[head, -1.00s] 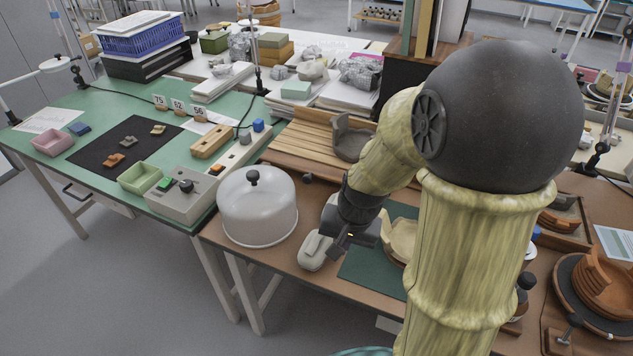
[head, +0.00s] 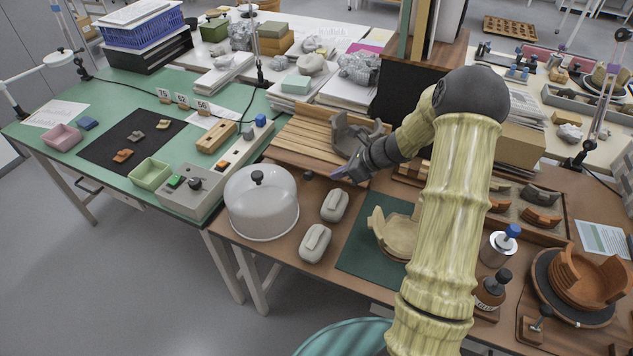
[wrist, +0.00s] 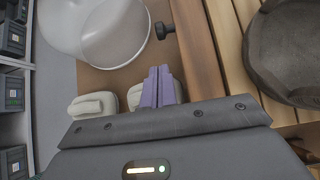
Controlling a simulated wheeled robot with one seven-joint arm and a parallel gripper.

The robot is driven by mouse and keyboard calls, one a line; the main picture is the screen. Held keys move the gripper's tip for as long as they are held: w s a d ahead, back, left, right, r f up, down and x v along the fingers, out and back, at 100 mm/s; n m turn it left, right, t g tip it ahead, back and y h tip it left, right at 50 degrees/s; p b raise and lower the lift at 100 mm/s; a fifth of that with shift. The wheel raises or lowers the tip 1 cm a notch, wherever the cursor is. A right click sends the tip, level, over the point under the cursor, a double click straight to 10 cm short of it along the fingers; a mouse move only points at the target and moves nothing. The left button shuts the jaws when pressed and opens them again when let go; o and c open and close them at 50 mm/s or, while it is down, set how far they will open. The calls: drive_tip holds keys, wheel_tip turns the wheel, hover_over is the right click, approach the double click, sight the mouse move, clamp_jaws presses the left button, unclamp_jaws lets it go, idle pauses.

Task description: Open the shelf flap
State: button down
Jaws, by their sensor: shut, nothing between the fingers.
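The wooden slatted shelf (head: 312,137) lies at the centre of the table, with a dark round knob (head: 307,176) at its front edge. I cannot tell which board is the flap; the front board (wrist: 197,45) looks closed. The knob shows at the top in the wrist view (wrist: 163,29). My gripper (head: 339,173) is shut and empty, its purple fingers (wrist: 158,85) together. It is in front of the shelf, to the right of the knob in the head view, and apart from it. My wrist and arm hide the shelf's right part.
A grey curved vessel (head: 352,133) rests on the slats. A clear dome (head: 262,205) stands left of my gripper. Two pale rounded blocks (head: 315,243) lie in front. A tan bowl sherd (head: 399,234) sits on a green mat (head: 360,255).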

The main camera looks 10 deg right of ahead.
sight(313, 169)
drive_tip(key=x, duration=1)
drive_tip(key=shift+w+r, duration=0.1)
drive_tip(key=shift+r, duration=0.05)
